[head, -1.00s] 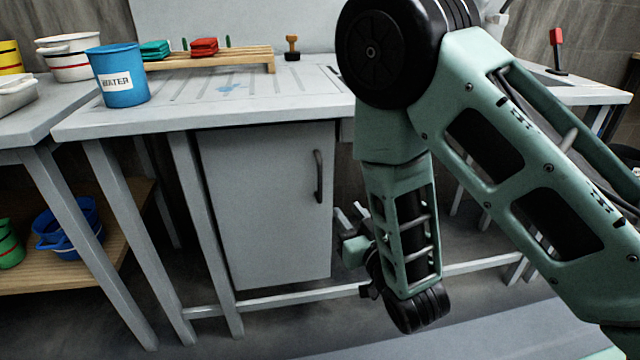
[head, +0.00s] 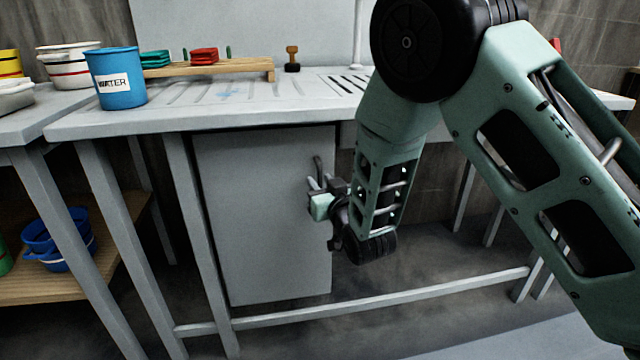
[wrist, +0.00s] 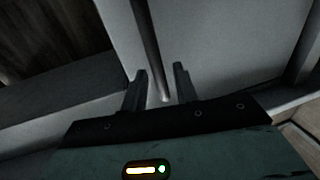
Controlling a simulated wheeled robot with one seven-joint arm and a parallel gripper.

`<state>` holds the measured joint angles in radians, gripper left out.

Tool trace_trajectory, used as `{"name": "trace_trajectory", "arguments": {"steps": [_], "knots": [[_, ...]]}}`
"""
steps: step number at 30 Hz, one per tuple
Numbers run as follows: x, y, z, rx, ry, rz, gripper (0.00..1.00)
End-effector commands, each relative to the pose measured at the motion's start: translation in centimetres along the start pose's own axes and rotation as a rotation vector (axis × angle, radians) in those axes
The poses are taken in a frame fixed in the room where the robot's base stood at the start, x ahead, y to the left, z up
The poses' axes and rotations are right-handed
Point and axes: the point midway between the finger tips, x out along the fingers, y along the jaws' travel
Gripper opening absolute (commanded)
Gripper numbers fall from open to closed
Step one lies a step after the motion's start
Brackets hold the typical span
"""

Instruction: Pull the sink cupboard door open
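The sink cupboard door (head: 255,220) is a flat grey panel under the worktop, and it looks shut. Its dark vertical bar handle (head: 318,166) is near the door's upper right edge; my gripper hides the handle's lower part in the head view. My gripper (head: 315,184) is at the handle's lower part. In the wrist view the handle (wrist: 146,45) runs down between the two separated fingers of my gripper (wrist: 160,85). The fingers are open, with a gap beside the bar. I cannot tell whether either finger touches it.
The grey sink worktop (head: 190,115) is above, with a blue WATER bucket (head: 119,85) and a wooden rack (head: 220,68). Table legs (head: 190,220) stand left of the door, and a low rail (head: 400,299) crosses in front. Open floor lies to the right.

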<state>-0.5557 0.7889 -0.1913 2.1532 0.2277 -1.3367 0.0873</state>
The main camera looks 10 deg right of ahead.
Motion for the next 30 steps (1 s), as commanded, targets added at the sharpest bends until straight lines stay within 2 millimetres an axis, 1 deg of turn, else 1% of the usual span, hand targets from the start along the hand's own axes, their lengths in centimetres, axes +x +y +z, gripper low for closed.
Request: {"name": "trace_trajectory", "arguments": {"steps": [1,5,13,14,15,17,25,30], "knots": [[0.5,0.0,0.0,0.0,0.002,0.0,0.29],[1.2,0.0,0.0,0.0,0.001,0.0,0.29],[1.3,0.0,-0.1,0.0,0.001,0.0,0.29],[1.3,0.0,-0.1,0.0,0.001,0.0,0.26],[1.3,0.0,0.0,0.0,0.001,0.0,0.15],[1.3,0.0,0.0,0.0,0.001,0.0,0.0],[1.2,-0.2,0.0,0.001,0.001,0.006,0.0],[0.8,-1.5,0.0,0.001,0.0,0.038,0.0]]}}
